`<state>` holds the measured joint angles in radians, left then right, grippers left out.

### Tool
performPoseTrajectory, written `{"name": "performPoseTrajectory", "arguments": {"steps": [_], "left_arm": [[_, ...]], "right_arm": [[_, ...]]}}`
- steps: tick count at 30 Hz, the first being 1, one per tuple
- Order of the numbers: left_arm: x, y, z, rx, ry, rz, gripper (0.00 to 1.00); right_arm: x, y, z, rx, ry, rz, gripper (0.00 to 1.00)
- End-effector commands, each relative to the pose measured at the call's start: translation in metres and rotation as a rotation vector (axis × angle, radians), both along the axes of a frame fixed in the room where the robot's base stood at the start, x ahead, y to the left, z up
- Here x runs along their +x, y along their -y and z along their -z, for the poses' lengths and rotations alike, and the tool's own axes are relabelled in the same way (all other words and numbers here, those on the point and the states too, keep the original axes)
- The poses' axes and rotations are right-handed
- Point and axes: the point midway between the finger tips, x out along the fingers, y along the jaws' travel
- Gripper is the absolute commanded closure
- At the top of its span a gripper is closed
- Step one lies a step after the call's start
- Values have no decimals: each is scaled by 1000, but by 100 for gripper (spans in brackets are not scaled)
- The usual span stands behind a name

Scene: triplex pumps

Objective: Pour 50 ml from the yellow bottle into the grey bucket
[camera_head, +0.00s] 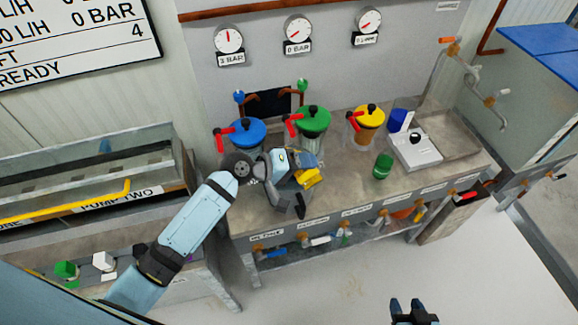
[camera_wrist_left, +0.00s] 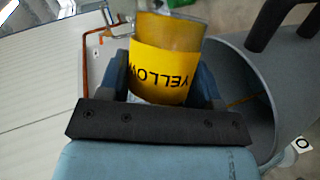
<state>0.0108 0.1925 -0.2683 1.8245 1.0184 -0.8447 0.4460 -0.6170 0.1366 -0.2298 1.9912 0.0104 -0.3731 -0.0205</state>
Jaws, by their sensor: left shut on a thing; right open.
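My left gripper (camera_head: 301,167) is shut on the yellow bottle (camera_head: 308,179), held above the front of the bench. In the left wrist view the bottle (camera_wrist_left: 165,70) sits between both fingers, with its yellow label reading upside down. The bottle looks tilted; its mouth and liquid level are not clear. The grey bucket (camera_head: 281,197) is just below and beside the bottle, partly hidden by my left gripper. Its grey wall (camera_wrist_left: 235,65) shows right of the bottle in the left wrist view. I cannot tell whether liquid is flowing. My right gripper (camera_head: 413,314) is open and empty at the bottom edge.
Blue, green and yellow lidded vessels (camera_head: 312,122) with red handles stand behind on the bench. A green cup (camera_head: 383,166), a white scale (camera_head: 415,150) and a blue cup (camera_head: 397,119) are to the right. Valves line the bench front. The floor (camera_head: 390,270) in front is clear.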

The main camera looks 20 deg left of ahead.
Motion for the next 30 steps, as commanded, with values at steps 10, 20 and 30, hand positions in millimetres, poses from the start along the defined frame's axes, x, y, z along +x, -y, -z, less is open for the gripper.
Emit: {"name": "performPoseTrajectory", "arguments": {"steps": [10,20,30], "left_arm": [[0,0,1,-18,-12,0,71],[0,0,-1,-36,-26,0,71],[-1,1,-2,-53,-39,0,71]], "right_arm": [[0,0,2,1,0,-1,57],[0,-1,1,1,0,-2,57],[0,-1,0,0,2,-1,57]]}}
